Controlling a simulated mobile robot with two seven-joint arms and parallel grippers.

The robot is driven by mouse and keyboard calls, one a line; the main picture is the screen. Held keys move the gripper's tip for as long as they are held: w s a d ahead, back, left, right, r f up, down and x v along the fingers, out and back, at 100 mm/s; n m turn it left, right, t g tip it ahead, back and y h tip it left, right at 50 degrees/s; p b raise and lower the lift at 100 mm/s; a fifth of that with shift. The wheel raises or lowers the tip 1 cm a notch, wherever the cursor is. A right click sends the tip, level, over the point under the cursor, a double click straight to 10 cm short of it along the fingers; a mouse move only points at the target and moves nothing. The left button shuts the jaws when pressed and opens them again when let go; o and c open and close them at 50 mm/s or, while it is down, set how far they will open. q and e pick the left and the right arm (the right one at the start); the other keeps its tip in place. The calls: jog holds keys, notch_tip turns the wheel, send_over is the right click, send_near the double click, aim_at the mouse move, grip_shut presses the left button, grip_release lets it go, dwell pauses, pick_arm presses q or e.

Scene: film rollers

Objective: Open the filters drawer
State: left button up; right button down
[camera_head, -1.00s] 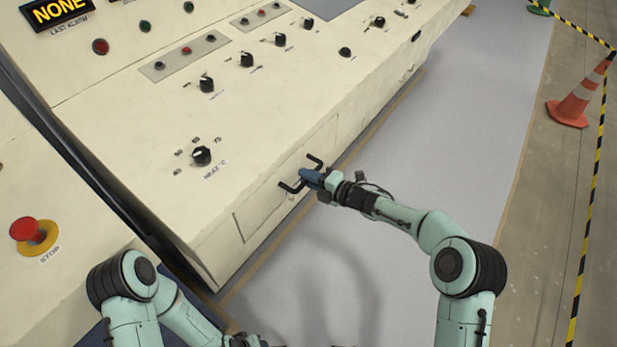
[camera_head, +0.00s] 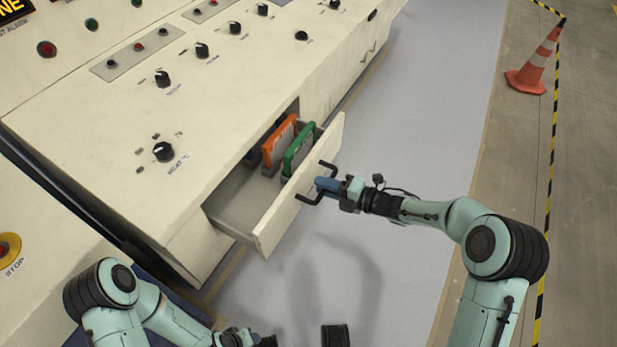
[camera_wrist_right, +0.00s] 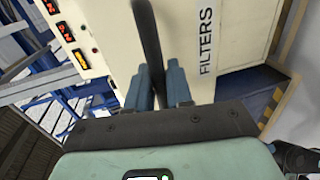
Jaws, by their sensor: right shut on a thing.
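The filters drawer (camera_head: 299,187) stands pulled out from the cream console in the head view. Inside it stand an orange-framed filter (camera_head: 279,142), a green-framed filter (camera_head: 299,148) and a dark blue one (camera_head: 253,156). My right gripper (camera_head: 325,187) is shut on the black drawer handle (camera_head: 312,198). In the right wrist view the handle (camera_wrist_right: 150,45) passes between the blue fingers (camera_wrist_right: 160,88), beside the word FILTERS on the drawer front (camera_wrist_right: 235,30). My left gripper (camera_head: 250,340) is low at the bottom edge, away from the drawer; its fingers are not clear.
The cream console (camera_head: 110,120) with knobs and buttons fills the left. Clear grey floor (camera_head: 420,130) lies right of the drawer. An orange cone (camera_head: 532,65) and striped tape (camera_head: 551,180) are farther right.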

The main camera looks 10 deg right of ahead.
pick_arm(q)
jog(key=shift+s+d+r, duration=0.2)
jog(key=shift+s+r, duration=0.1)
jog(key=shift+s, duration=0.15)
pick_arm(e)
jog(key=f+v, duration=0.2)
jog(key=v, duration=1)
jog(key=shift+s+d+f, duration=0.2)
jog(key=shift+s+d, duration=0.05)
jog(key=shift+d, duration=0.15)
jog(key=c, duration=1.2)
grip_release()
pick_arm(q)
jog(key=shift+s+d+r+g+h+p, duration=0.15)
jog(key=shift+s+d+r+g+p, duration=0.15)
jog(key=shift+s+r+p, duration=0.25)
jog(key=shift+s+d+r+g+h+p, duration=0.15)
jog(key=shift+s+d+r+g+p, duration=0.1)
jog(key=shift+s+r+p, duration=0.25)
pick_arm(e)
jog(key=v, duration=1.3)
jog(key=shift+s+d, duration=0.15)
jog(key=shift+d, duration=0.05)
pick_arm(q)
jog(key=shift+s+f, duration=0.1)
jog(key=shift+f, duration=0.05)
